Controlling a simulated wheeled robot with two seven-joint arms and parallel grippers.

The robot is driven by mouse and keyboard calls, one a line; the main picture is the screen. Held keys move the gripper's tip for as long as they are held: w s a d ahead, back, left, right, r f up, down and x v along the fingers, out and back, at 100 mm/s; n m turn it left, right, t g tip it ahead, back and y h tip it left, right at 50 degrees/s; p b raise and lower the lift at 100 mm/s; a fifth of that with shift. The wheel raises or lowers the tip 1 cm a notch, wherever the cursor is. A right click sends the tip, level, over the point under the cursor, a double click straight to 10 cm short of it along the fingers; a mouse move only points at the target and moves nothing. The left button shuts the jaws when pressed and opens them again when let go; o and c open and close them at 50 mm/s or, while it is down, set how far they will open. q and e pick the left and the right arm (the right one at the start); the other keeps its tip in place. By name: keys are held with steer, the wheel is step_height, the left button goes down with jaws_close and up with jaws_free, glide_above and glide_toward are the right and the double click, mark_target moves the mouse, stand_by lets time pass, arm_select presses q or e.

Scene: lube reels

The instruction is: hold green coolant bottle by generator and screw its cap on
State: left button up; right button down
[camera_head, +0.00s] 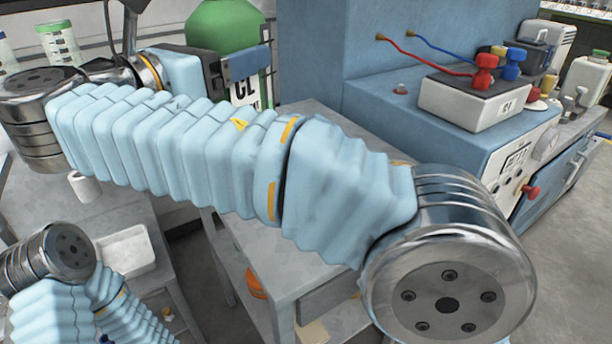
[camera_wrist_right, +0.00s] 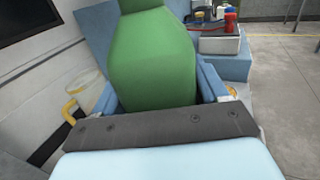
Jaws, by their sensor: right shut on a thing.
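The green coolant bottle (camera_head: 224,27) stands out behind my right forearm in the head view, with part of a white label with dark letters showing. My right gripper (camera_head: 240,66) is shut on it, with a blue finger across its front. In the right wrist view, the bottle (camera_wrist_right: 151,60) fills the space between the two blue fingers. Its top is cut off in both views, and I cannot make out the cap. My left arm shows at the lower left of the head view, but its gripper is not visible.
A blue machine (camera_head: 400,125) with a white box (camera_head: 470,98) and red and blue terminals stands to the right. A grey table (camera_head: 250,240) is below my right arm. A white tray (camera_head: 128,250) and small white cylinder (camera_head: 84,187) are at left.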

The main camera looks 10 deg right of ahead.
steer(key=w+d+f+b, duration=0.1)
steer(key=w+d+f, duration=0.6)
steer(key=d+f, duration=0.2)
steer(key=shift+w+d+b, duration=0.2)
steer(key=shift+d+b, duration=0.15)
steer(key=shift+d, duration=0.65)
steer(key=f, duration=0.4)
steer(key=shift+w+d+b, duration=0.2)
steer(key=shift+d+b, duration=0.1)
